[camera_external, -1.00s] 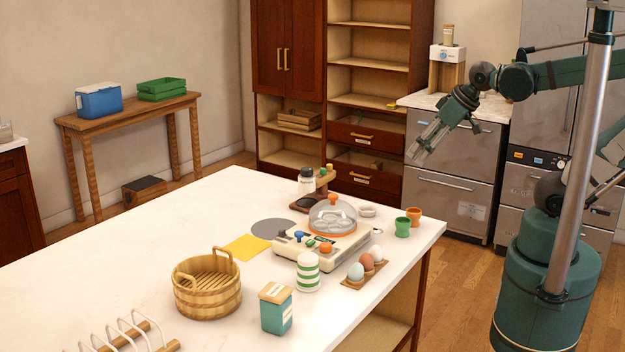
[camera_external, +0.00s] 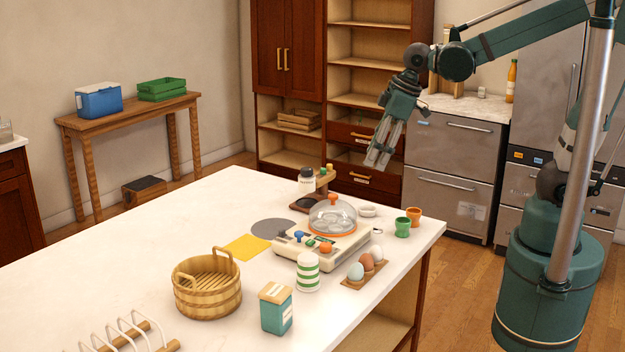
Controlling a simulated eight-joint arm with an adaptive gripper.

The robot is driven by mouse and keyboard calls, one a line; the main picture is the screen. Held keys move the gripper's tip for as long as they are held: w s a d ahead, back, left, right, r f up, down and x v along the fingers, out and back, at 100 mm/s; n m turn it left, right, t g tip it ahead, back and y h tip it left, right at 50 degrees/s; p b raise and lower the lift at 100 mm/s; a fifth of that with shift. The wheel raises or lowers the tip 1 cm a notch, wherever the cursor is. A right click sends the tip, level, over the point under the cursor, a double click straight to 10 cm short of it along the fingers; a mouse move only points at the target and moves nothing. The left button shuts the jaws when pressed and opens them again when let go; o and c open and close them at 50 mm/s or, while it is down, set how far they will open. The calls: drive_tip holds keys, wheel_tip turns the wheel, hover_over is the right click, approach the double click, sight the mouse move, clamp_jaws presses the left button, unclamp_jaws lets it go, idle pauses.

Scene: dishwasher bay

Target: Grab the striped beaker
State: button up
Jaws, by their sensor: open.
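The striped beaker (camera_external: 308,272) is white with green bands. It stands upright on the white counter, just in front of a cream cooker with a clear dome. My gripper (camera_external: 379,160) is open and empty. It hangs in the air with its fingers pointing down, above and to the right of the beaker in the picture, well apart from it. Nothing hides the beaker.
The domed cooker (camera_external: 290,250) is close behind the beaker. An egg holder (camera_external: 352,284) with eggs is to its right, a teal canister (camera_external: 276,309) in front and a wooden basket (camera_external: 207,300) to the left. Green (camera_external: 402,228) and orange (camera_external: 414,216) cups stand near the counter's right edge.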

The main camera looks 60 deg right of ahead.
drive_tip(key=w+a+f+n+g+p, duration=0.1)
drive_tip(key=w+a+n, duration=0.2)
drive_tip(key=a, duration=0.5)
drive_tip(key=n+g+h+p, duration=0.1)
drive_tip(key=n+g+p, duration=0.25)
drive_tip(key=n, duration=0.35)
hover_over(308, 255)
drive_tip(key=shift+t, duration=0.25)
wheel_tip(308, 255, down, 12)
drive_tip(key=shift+d+r+p, duration=0.1)
drive_tip(key=shift+r+p, duration=0.1)
drive_tip(key=shift+p, duration=0.25)
drive_tip(key=shift+a+f, duration=0.15)
drive_tip(key=shift+a, duration=0.05)
drive_tip(key=shift+f, duration=1.3)
drive_tip(key=shift+f, duration=2.6)
